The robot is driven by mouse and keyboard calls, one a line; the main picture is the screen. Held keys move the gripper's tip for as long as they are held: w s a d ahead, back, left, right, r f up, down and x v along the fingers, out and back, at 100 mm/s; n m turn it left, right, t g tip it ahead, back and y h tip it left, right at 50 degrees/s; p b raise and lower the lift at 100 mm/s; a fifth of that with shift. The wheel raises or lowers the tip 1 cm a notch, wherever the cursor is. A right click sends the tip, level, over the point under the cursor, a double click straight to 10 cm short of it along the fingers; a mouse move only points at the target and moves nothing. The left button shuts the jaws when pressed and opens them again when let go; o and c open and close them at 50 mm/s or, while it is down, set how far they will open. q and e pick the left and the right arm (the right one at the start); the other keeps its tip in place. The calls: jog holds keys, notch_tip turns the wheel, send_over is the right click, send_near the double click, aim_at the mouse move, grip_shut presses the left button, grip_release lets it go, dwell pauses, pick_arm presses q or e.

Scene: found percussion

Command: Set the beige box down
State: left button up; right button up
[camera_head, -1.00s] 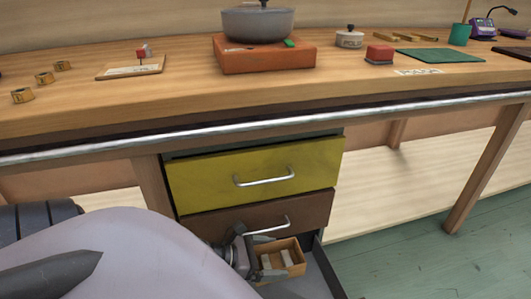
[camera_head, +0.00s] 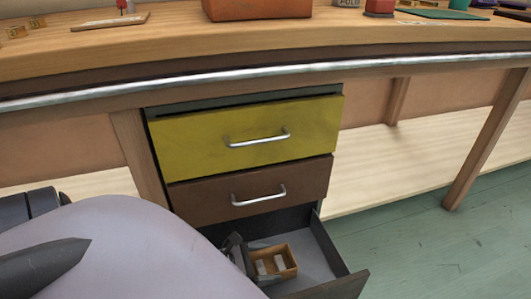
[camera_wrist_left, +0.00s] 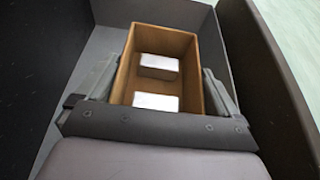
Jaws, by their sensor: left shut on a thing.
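The beige box (camera_head: 288,255) is a small open-topped box with two pale blocks in it. It sits inside the open bottom drawer (camera_head: 328,245) in the head view, at the drawer's left part. My left gripper (camera_head: 250,263) is at the box, its arm coming in from the left. In the left wrist view my left gripper (camera_wrist_left: 158,92) has a finger on each side of the box (camera_wrist_left: 187,45) and is shut on it. I cannot tell whether the box touches the drawer floor. My right gripper is not in view.
A yellow drawer (camera_head: 250,150) and a brown drawer (camera_head: 225,198) are shut above the open one. The workbench (camera_head: 180,45) with a metal rail (camera_head: 400,62) lies above them. The drawer floor right of the box is bare. Green floor (camera_head: 420,240) is clear at right.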

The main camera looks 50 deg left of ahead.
aim_at(257, 273)
pick_arm(q)
notch_tip(257, 273, down, 3)
jog(key=shift+r+b, duration=0.1)
jog(key=shift+b, duration=0.65)
jog(key=shift+f, duration=0.4)
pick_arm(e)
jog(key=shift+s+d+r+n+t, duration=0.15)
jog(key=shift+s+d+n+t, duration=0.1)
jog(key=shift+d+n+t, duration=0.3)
pick_arm(q)
jog(key=shift+f, duration=0.15)
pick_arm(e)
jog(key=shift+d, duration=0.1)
pick_arm(q)
jog(key=shift+f, duration=0.35)
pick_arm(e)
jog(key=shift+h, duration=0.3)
pick_arm(q)
jog(key=shift+f+b, duration=0.15)
jog(key=shift+b, duration=0.15)
jog(key=o, duration=0.7)
jog(key=shift+f, duration=0.1)
jog(key=shift+o, duration=0.2)
